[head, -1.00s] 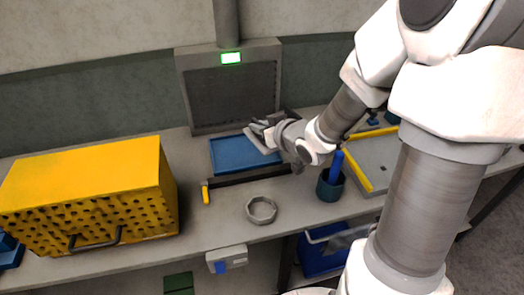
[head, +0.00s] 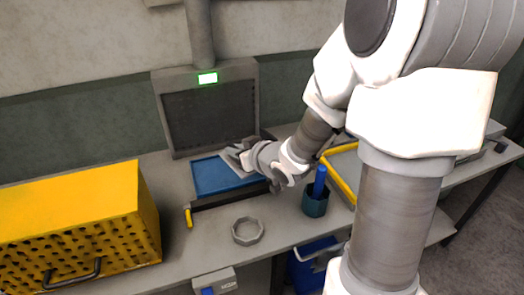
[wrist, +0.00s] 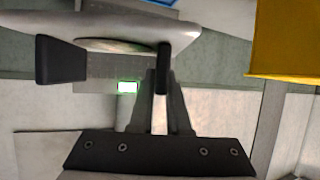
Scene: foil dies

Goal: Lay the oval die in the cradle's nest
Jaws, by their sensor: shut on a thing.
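My gripper (head: 243,157) is shut on a flat pale grey piece (head: 231,161), which looks like the oval die. It is held over the right part of a blue tray (head: 208,180), in front of a dark grey panel. In the wrist view the held piece (wrist: 130,22) shows at the top as a smooth, rounded grey plate between the dark fingertips (wrist: 112,64); its full outline is cut off. I cannot tell for sure which thing is the cradle; its nest is not clearly visible.
A grey octagonal ring (head: 247,231) lies on the bench in front. A dark teal cup (head: 314,205) holding a blue rod (head: 319,181) stands to its right. A yellow perforated box (head: 75,225) fills the left. A dark framed panel (head: 207,110) with a green light stands behind the tray.

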